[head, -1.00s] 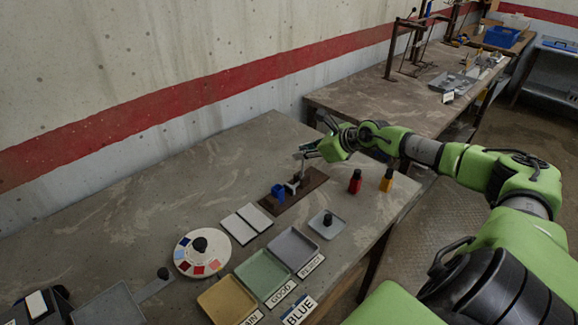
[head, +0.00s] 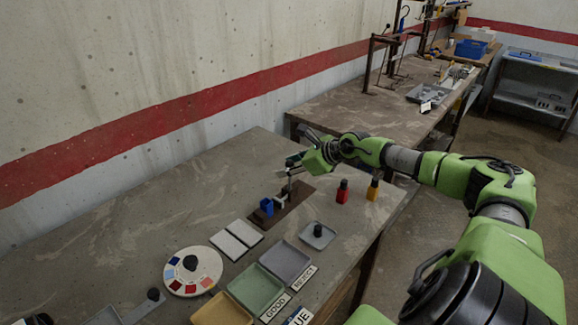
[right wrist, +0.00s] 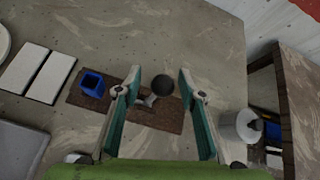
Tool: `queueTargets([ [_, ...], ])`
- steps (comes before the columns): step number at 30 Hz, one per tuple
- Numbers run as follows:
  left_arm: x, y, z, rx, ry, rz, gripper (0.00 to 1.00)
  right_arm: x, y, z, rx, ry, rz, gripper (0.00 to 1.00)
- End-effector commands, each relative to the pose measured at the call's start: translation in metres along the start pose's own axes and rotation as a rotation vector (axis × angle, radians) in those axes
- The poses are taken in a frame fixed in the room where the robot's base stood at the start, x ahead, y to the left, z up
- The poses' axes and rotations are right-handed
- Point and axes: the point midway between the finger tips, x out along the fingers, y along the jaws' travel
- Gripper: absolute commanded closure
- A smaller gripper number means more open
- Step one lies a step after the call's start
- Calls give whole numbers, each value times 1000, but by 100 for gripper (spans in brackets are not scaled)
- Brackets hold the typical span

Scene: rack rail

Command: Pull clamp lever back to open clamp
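The clamp (head: 281,196) stands on a dark brown board (head: 296,199) on the near table, beside a small blue block (head: 267,206). In the right wrist view, the clamp lever's round black knob (right wrist: 162,86) appears between the two fingers of my right gripper (right wrist: 158,80). The fingers are spread, with gaps on both sides of the knob. The blue block (right wrist: 92,82) sits left of the fingers. In the head view, my right gripper (head: 291,161) is at the lever's upper end and partly hides it. My left gripper is not in view.
A red bottle (head: 342,191) and a yellow bottle (head: 373,189) stand right of the board. White plates (head: 229,244), a small grey dish (head: 318,236), a round colour disc (head: 178,274) and labelled trays (head: 256,289) lie nearer. The table's left rear is clear.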

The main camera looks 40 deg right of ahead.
Motion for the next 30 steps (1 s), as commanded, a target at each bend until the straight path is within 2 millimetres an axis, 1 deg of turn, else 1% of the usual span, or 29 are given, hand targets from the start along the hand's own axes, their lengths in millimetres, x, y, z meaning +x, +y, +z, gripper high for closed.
queueTargets([
  [3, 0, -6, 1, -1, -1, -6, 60, -1, -1, 0, 0, 0, -2, 63],
  [8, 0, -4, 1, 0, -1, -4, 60, -8, -2, -1, -2, 1, -4, 63],
  [15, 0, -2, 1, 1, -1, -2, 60, -32, -1, -1, -7, 7, -4, 63],
  [18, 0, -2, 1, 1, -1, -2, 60, -38, 1, 3, -8, -3, 6, 63],
  [23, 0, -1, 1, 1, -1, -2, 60, -49, 2, 3, -8, -3, 9, 63],
  [28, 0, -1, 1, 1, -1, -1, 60, -63, -2, 1, -2, 2, -6, 63],
  [30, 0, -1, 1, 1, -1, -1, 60, -70, -1, 4, -5, -3, -1, 63],
])
